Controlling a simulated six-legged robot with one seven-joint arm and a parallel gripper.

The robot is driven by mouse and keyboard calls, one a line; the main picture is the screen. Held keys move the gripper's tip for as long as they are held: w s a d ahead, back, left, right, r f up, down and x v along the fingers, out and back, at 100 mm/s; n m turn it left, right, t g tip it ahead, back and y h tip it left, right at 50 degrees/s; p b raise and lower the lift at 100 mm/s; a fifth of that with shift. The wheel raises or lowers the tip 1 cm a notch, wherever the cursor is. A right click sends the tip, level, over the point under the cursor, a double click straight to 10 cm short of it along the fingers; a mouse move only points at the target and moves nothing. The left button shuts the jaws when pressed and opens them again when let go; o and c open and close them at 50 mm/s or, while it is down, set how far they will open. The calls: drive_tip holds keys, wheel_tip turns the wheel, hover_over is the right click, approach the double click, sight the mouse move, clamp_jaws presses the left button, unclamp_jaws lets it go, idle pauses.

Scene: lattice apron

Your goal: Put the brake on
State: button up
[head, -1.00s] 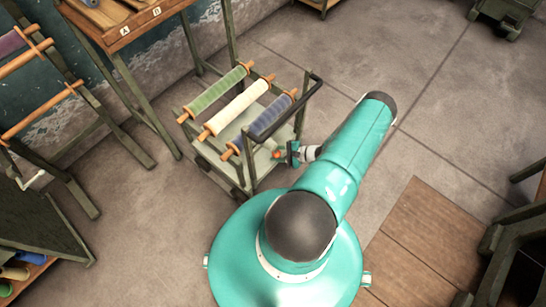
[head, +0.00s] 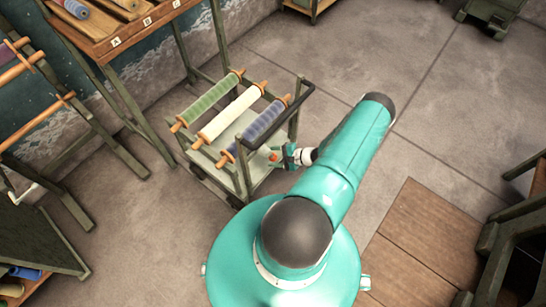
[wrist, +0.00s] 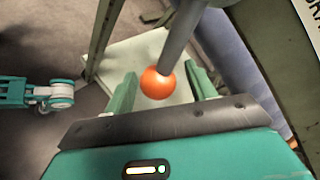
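The brake lever shows in the wrist view as a dark grey rod (wrist: 181,36) ending in an orange ball knob (wrist: 157,83). In the head view the small orange knob (head: 273,157) is at the near right side of a green-grey cart (head: 238,183). My gripper (head: 284,156) reaches to that side of the cart. In the wrist view my gripper (wrist: 163,92) is open, with one green finger on each side of the knob. Gaps show between the knob and both fingers. I cannot tell how deep the knob sits between them.
The cart carries a green roll (head: 211,98), a cream roll (head: 231,112) and a blue roll (head: 258,127), and has a dark handle (head: 285,114). A wooden bench (head: 120,30) and a rack stand left. Open floor (head: 400,90) lies right and behind.

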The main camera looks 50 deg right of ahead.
drive_tip(key=shift+s, duration=0.1)
drive_tip(key=v, duration=1.3)
drive_tip(key=shift+s+r, duration=0.15)
drive_tip(key=shift+s, duration=0.1)
drive_tip(key=shift+d, duration=0.1)
